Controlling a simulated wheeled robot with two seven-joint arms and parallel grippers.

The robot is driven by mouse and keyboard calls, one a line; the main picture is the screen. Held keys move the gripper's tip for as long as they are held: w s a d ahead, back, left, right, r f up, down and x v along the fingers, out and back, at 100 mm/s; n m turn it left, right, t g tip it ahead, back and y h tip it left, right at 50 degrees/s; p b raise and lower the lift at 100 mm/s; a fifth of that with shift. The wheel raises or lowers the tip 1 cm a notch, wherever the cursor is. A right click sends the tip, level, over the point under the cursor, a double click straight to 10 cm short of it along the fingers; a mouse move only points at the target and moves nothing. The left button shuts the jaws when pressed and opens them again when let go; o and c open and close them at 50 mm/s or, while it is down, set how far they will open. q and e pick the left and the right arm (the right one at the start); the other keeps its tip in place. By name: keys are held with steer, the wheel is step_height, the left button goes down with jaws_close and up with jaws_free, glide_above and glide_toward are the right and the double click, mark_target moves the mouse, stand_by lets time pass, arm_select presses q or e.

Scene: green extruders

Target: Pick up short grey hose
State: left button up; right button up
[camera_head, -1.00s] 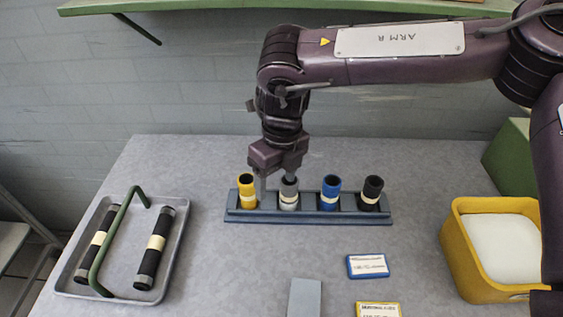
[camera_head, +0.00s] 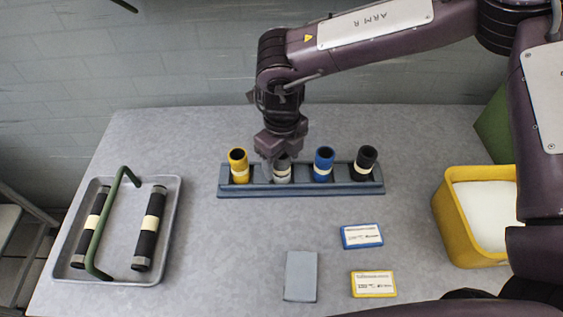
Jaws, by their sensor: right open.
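The short grey hose (camera_head: 282,172) stands upright in the blue-grey rack (camera_head: 300,190), between the yellow hose (camera_head: 238,163) and the blue hose (camera_head: 324,162). It has a pale band. A black hose (camera_head: 366,161) stands at the rack's right end. My right gripper (camera_head: 279,160) points down at the grey hose's top from behind it. Its jaws are open, with the fingers about the hose's upper end; the fingertips are partly hidden, and I cannot tell whether they touch it. My left gripper is not in view.
A grey tray (camera_head: 170,222) with a green handle (camera_head: 98,232) holds two long black hoses on the left. A yellow bin (camera_head: 450,224) with white contents stands at right. Blue (camera_head: 362,236) and yellow (camera_head: 373,284) labelled cards and a grey block (camera_head: 301,276) lie in front.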

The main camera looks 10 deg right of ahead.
steer(key=c, duration=1.2)
steer(key=shift+r, duration=0.1)
